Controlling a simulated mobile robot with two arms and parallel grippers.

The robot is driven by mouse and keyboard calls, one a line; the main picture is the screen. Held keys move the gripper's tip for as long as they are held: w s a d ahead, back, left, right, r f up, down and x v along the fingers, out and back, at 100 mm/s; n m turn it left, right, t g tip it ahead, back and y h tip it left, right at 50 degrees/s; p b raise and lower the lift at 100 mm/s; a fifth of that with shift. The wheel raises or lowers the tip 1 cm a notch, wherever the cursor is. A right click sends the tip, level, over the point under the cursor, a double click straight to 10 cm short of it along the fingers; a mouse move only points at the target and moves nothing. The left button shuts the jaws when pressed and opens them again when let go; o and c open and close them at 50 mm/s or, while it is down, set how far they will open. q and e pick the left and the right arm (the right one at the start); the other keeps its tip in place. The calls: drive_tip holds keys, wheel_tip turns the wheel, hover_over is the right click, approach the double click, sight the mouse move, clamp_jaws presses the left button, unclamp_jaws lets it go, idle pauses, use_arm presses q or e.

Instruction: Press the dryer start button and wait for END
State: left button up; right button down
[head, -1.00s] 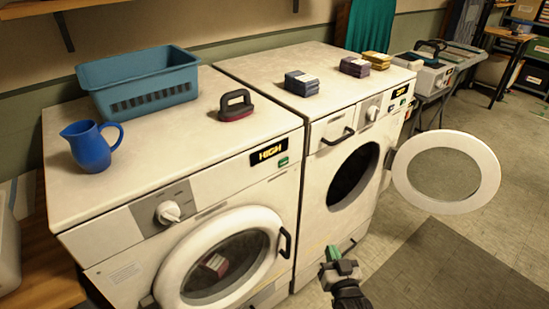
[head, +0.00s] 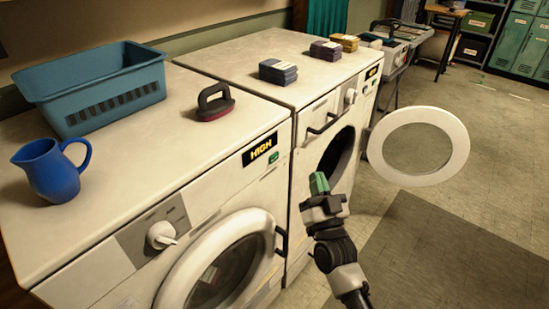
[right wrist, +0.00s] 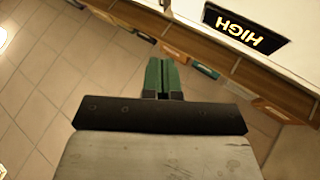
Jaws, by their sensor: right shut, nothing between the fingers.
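The left white machine (head: 95,285) has its round door (head: 225,262) closed, with something faint behind the glass. Its display (head: 260,149) reads HIGH in yellow, and it also shows upside down in the right wrist view (right wrist: 240,27). A small green button (head: 272,157) sits beside the display. My right gripper (head: 319,182) has green fingertips, shut and empty. It is in front of the machines, to the right of and a little below the button in the picture, apart from it. The fingertips show in the right wrist view (right wrist: 164,78). My left gripper is not in view.
The second machine (head: 300,215) stands right, its round door (head: 418,146) swung open into the aisle. Floor (head: 490,125) at right is clear.

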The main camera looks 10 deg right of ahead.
sight(274, 158)
drive_tip(key=w+a+b, duration=0.3)
drive_tip(key=w+a, duration=0.2)
drive_tip(key=w, duration=0.2)
drive_tip(key=shift+a, duration=0.25)
idle(2.0)
drive_tip(key=shift+w+a, duration=0.25)
drive_tip(key=shift+w, duration=0.05)
drive_tip(key=shift+w+a, duration=0.2)
drive_tip(key=shift+w, duration=0.1)
idle(0.6)
drive_tip(key=shift+s+d, duration=0.1)
drive_tip(key=shift+s, duration=0.05)
drive_tip(key=shift+s+d+p, duration=0.3)
drive_tip(key=shift+s+d, duration=0.05)
drive_tip(key=shift+s, duration=0.15)
